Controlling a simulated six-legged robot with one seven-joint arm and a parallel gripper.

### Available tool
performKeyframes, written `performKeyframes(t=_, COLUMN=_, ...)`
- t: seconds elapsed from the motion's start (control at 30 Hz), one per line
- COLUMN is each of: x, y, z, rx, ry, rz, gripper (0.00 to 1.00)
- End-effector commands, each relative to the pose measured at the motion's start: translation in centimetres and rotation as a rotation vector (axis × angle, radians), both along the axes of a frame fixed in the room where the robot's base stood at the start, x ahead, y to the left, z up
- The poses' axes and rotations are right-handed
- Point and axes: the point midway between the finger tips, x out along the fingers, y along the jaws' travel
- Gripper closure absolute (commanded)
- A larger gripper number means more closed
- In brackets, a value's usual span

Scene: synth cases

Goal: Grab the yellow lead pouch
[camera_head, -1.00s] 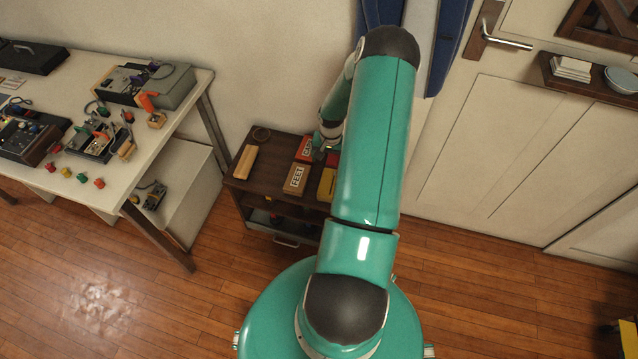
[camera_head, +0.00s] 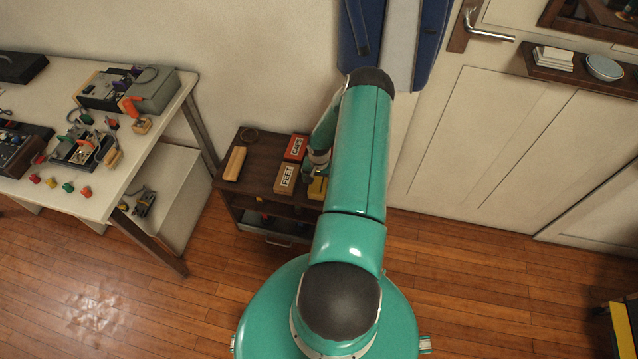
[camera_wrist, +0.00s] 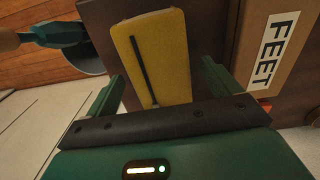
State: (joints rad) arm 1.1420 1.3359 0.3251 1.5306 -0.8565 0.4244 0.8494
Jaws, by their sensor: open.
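The yellow lead pouch (camera_wrist: 166,62) lies flat on the dark brown cabinet top, with a dark line along its face in the wrist view. My gripper (camera_wrist: 162,82) is open in the wrist view, one green finger on each side of the pouch. I cannot tell how far above the pouch the fingers are. In the head view my gripper is mostly hidden by my arm.
On the cabinet (camera_head: 256,165) stand a FEET box (camera_head: 287,179), a red CAPS box (camera_head: 296,148) and a tan wooden block (camera_head: 235,163). The FEET box is close to the pouch. A cluttered white workbench (camera_head: 120,185) is at left; the door is at right.

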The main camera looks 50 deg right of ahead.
Motion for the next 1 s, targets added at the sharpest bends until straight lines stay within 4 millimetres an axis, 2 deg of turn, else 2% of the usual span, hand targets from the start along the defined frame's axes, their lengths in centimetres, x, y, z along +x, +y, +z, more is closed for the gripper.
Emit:
performKeyframes(t=0.1, x=0.13, y=-0.01, z=-0.98, rx=0.0, ry=-0.001, rz=-0.001, gripper=0.11)
performKeyframes(t=0.33, x=0.12, y=-0.04, z=-1.08, rx=-0.002, ry=-0.001, rz=0.0, gripper=0.11)
performKeyframes(t=0.37, x=0.12, y=-0.04, z=-1.07, rx=-0.002, ry=-0.001, rz=0.0, gripper=0.15)
performKeyframes(t=0.6, x=0.1, y=-0.04, z=-1.06, rx=-0.002, ry=-0.001, rz=-0.001, gripper=0.62)
performKeyframes(t=1.0, x=0.13, y=-0.08, z=-0.53, rx=-0.002, ry=-0.001, rz=-0.001, gripper=0.62)
